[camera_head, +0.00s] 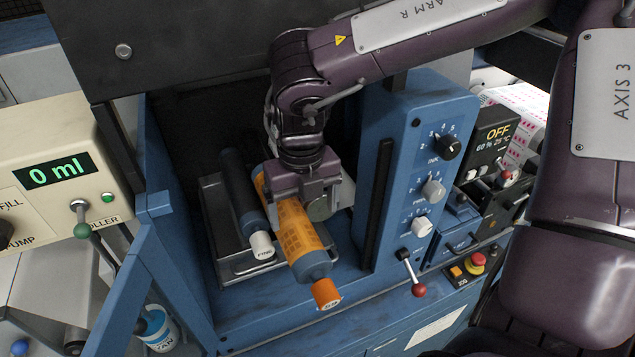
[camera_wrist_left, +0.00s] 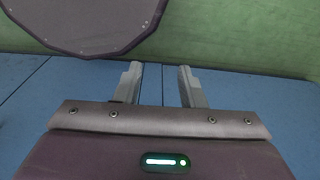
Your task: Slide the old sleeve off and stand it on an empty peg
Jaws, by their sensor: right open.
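An orange sleeve (camera_head: 296,229) with a printed grid pattern lies tilted toward the front inside the blue machine bay. A blue-grey section (camera_head: 313,270) and an orange end cap (camera_head: 326,293) show at its near end. My right gripper (camera_head: 304,196) is over the sleeve's upper part from above, its jaws open. Its fingertips are partly hidden, so contact with the sleeve cannot be told. My left gripper (camera_wrist_left: 161,87) shows only in the left wrist view, fingers apart with nothing between them. No empty peg can be made out.
A dark roller (camera_head: 243,197) with a white "FINE" end (camera_head: 262,245) lies close left of the sleeve, by a metal tray (camera_head: 215,215). A blue control panel (camera_head: 416,170) with knobs stands close right. A red-knobbed lever (camera_head: 418,290) sticks out in front.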

